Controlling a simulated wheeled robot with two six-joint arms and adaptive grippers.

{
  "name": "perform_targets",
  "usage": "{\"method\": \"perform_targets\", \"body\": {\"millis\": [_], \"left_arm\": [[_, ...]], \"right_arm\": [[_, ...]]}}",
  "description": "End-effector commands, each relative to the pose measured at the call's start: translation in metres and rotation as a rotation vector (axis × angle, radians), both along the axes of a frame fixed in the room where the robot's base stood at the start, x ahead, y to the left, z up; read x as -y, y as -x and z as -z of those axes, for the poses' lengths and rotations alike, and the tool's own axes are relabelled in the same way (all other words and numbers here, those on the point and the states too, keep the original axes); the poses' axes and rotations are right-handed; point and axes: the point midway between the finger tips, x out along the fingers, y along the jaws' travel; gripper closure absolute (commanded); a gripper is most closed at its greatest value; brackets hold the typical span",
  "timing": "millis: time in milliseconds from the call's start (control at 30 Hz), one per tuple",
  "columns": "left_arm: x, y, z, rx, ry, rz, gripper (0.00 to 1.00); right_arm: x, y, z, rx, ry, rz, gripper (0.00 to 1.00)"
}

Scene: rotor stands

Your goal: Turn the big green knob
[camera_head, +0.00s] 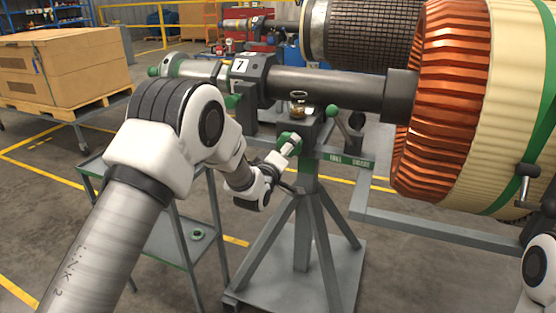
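The big green knob (286,137) is on the side of the grey stand head, below the rotor shaft. My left arm comes in from the left, and its gripper (291,147) is at the knob, with light fingertips overlapping it in the picture. The gripper partly hides the knob. I cannot tell whether the fingers touch it or are closed around it. A smaller green ball (332,110) tops a lever just right of the stand head. Part of my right arm shows at the lower right edge; its gripper is out of view.
The large rotor with copper windings (440,100) fills the right side, its shaft (325,87) running left above the stand. The stand's splayed legs (312,230) rest on a grey base. A shelved trolley (165,240) stands left, near boxes (65,65) on a pallet.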

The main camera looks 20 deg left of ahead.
Motion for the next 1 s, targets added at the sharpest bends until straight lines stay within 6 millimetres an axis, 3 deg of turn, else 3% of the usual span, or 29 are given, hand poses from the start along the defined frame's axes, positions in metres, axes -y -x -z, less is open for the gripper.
{"method": "perform_targets", "body": {"millis": [200, 333, 867, 967, 1000], "left_arm": [[-0.002, 0.057, 0.0, -0.004, 0.001, 0.0, 0.01], [-0.003, 0.077, 0.0, -0.001, 0.001, 0.0, 0.01], [-0.003, 0.084, 0.004, -0.006, 0.0, 0.001, 0.01], [-0.003, 0.088, 0.034, -0.053, 0.001, 0.0, 0.01], [-0.004, 0.091, 0.056, -0.088, 0.002, -0.001, 0.01]], "right_arm": [[0.0, 0.0, 0.0, 0.0, 0.0, 0.0, 0.6], [0.0, 0.0, 0.0, 0.0, 0.0, 0.0, 0.6], [0.0, 0.0, 0.0, 0.0, 0.0, 0.0, 0.6], [0.0, 0.0, 0.0, 0.0, 0.0, 0.0, 0.6], [0.0, 0.0, 0.0, 0.0, 0.0, 0.0, 0.6]]}}
